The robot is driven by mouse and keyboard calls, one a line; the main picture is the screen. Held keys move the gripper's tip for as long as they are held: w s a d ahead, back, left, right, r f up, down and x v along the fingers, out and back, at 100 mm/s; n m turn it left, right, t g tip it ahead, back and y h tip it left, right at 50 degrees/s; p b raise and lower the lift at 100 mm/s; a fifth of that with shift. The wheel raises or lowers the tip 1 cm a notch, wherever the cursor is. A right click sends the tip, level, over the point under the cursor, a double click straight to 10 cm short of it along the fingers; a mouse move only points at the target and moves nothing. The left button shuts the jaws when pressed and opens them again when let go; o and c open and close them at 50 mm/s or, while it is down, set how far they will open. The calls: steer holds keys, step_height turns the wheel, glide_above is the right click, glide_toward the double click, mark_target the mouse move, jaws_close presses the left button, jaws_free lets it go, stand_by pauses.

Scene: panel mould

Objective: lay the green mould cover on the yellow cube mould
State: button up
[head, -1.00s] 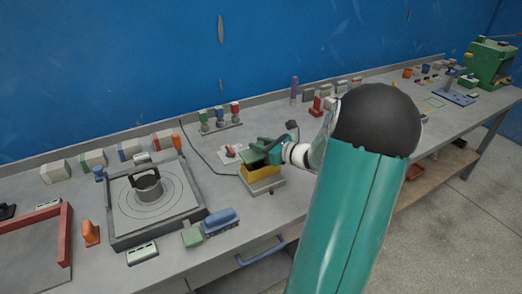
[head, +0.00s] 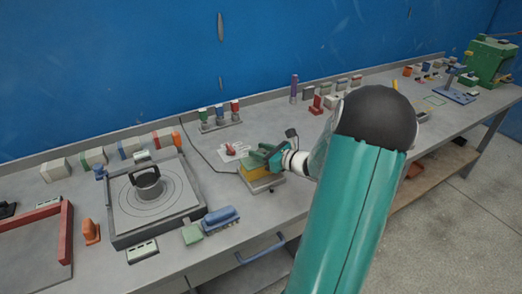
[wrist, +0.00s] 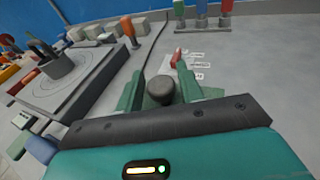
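The yellow cube mould (head: 257,173) sits on a grey base on the bench in the head view. My gripper (head: 268,157) is just above its back right side. The knob belongs to the green mould cover (wrist: 208,92), whose pale green edge shows beside the right finger. The rest of the cover is hidden by the gripper. The yellow mould is hidden in the wrist view, and I cannot tell whether the cover touches it.
A grey tray (head: 120,238) with a round pot (head: 147,186) stands left of the mould. A white card with a red piece (head: 231,151) lies behind. Coloured bottles stand on a rack further back.

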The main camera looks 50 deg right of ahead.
steer(key=shift+o, duration=1)
